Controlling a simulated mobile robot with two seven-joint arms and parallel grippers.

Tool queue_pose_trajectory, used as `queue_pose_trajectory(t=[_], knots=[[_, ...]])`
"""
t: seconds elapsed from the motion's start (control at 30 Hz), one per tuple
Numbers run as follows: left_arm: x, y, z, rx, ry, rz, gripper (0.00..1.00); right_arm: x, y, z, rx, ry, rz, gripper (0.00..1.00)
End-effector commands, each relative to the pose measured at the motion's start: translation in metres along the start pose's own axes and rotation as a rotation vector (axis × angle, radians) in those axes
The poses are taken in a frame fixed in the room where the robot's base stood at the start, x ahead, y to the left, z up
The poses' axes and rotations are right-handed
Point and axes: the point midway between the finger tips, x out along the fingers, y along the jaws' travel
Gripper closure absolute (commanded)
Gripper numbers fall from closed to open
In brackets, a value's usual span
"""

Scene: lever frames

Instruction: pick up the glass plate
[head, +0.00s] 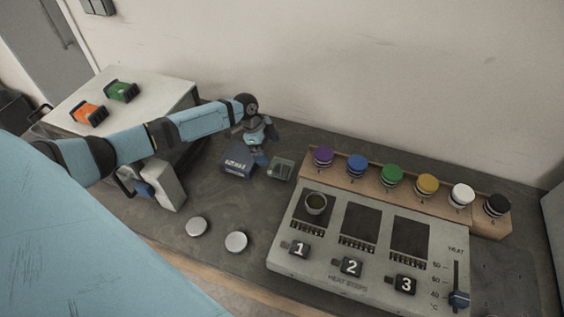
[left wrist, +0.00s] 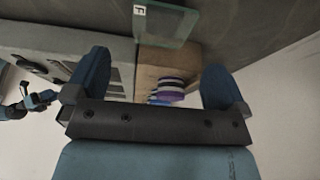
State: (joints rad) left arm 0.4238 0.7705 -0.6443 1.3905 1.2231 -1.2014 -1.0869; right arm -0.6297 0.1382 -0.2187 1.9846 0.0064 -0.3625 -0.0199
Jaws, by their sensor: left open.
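The glass plate (left wrist: 168,20) is a clear greenish pane with a small white label marked F. In the left wrist view it is at the top, beyond my fingertips and apart from them. In the head view a greenish glassy piece (head: 281,169), likely this plate, lies left of the panel. My left gripper (head: 262,151) is just up and left of it. In the left wrist view the left gripper (left wrist: 155,62) is open, with nothing between its blue fingers. A small blue and dark jointed part at that view's left edge may be my right arm; its jaws are unclear.
A wooden rack (head: 340,177) with several coloured knobs stands behind the numbered heat panel (head: 322,274). Two pale discs, one of them here (head: 236,242), lie in front. A pale table (head: 150,85) stands left.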

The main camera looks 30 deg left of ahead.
Motion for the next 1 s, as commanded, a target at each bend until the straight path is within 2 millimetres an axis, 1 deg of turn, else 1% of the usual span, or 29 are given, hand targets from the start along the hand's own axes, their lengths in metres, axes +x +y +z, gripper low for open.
queue_pose_trajectory(t=[0.03, 0.1, 0.3, 0.37, 0.5, 0.57, 0.63, 0.83, 0.87, 0.9, 0.97, 1.0], knots=[[0.017, 0.000, 0.002, 0.000, 0.001, 0.000, 0.00, 0.009, -0.001, 0.011, 0.001, 0.000, -0.003, 0.57], [0.024, 0.000, 0.002, 0.000, 0.001, 0.000, 0.00, 0.013, -0.003, 0.013, 0.002, 0.001, -0.007, 0.57], [0.035, -0.001, -0.001, 0.001, 0.001, -0.001, 0.00, 0.018, -0.005, 0.011, 0.002, 0.011, -0.013, 0.57], [0.044, -0.001, -0.002, 0.001, 0.001, -0.001, 0.00, 0.021, -0.006, 0.014, 0.002, 0.014, -0.015, 0.57], [0.067, -0.001, -0.005, 0.000, 0.001, -0.002, 0.00, 0.030, -0.009, 0.027, 0.003, 0.015, -0.021, 0.57], [0.075, -0.001, -0.004, -0.001, 0.001, -0.002, 0.00, 0.033, -0.010, 0.032, 0.003, 0.013, -0.022, 0.57], [0.079, -0.001, -0.005, -0.001, 0.001, -0.002, 0.00, 0.035, -0.009, 0.036, 0.003, 0.010, -0.022, 0.57], [0.077, -0.001, -0.006, -0.001, 0.001, -0.002, 0.00, 0.035, -0.008, 0.037, 0.003, 0.005, -0.019, 0.57], [0.077, -0.001, -0.006, -0.001, 0.001, -0.002, 0.02, 0.035, -0.008, 0.037, 0.003, 0.006, -0.019, 0.57], [0.077, -0.001, -0.006, -0.001, 0.001, -0.002, 0.11, 0.035, -0.007, 0.037, 0.002, 0.006, -0.018, 0.57], [0.077, -0.001, -0.006, -0.001, 0.001, -0.001, 0.25, 0.035, -0.006, 0.037, 0.002, 0.006, -0.017, 0.57], [0.077, -0.001, -0.006, -0.001, 0.000, -0.001, 0.34, 0.035, -0.006, 0.037, 0.002, 0.007, -0.016, 0.57]])
